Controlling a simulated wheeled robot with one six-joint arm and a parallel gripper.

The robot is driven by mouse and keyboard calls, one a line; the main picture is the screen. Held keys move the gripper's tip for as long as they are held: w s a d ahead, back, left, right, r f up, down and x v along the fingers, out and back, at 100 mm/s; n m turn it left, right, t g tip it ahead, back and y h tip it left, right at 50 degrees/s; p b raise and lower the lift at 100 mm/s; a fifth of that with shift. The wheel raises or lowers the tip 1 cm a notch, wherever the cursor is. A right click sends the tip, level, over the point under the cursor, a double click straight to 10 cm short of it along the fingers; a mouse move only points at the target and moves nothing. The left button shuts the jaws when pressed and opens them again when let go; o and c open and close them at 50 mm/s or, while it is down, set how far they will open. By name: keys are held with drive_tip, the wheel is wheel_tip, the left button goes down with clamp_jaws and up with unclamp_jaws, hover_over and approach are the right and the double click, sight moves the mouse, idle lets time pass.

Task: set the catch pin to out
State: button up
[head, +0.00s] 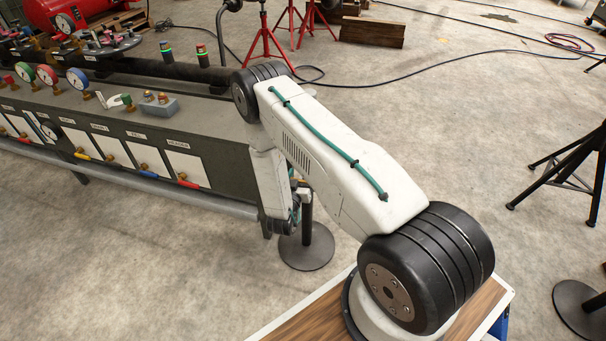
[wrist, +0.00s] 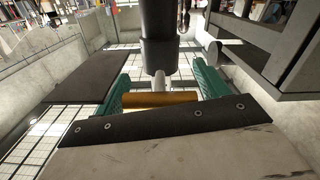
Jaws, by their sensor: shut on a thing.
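In the wrist view, my gripper (wrist: 162,84) has two green fingers, one on each side of a brass-coloured crossbar. I take this crossbar to be the handle of the catch pin (wrist: 147,99). The fingers are shut on it. A short pale metal stem (wrist: 160,80) stands just beyond the bar, below a dark cylindrical housing (wrist: 158,35). I cannot tell how far the pin is in or out. In the head view, my arm hides the gripper and the pin.
A long grey bench (head: 215,130) with gauges and labelled panels runs along the left. A round-footed stand (head: 307,248) is near my arm's end. Red stands (head: 266,45) are behind, a black tripod (head: 575,155) is right. The wrist view shows a grey frame (wrist: 270,50) at right.

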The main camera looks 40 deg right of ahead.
drive_tip(key=o, duration=1.4)
drive_tip(key=shift+s+a, duration=0.1)
drive_tip(key=shift+a, duration=0.15)
drive_tip(key=shift+d, duration=0.1)
drive_tip(key=v, duration=0.7)
drive_tip(key=shift+s+a, duration=0.3)
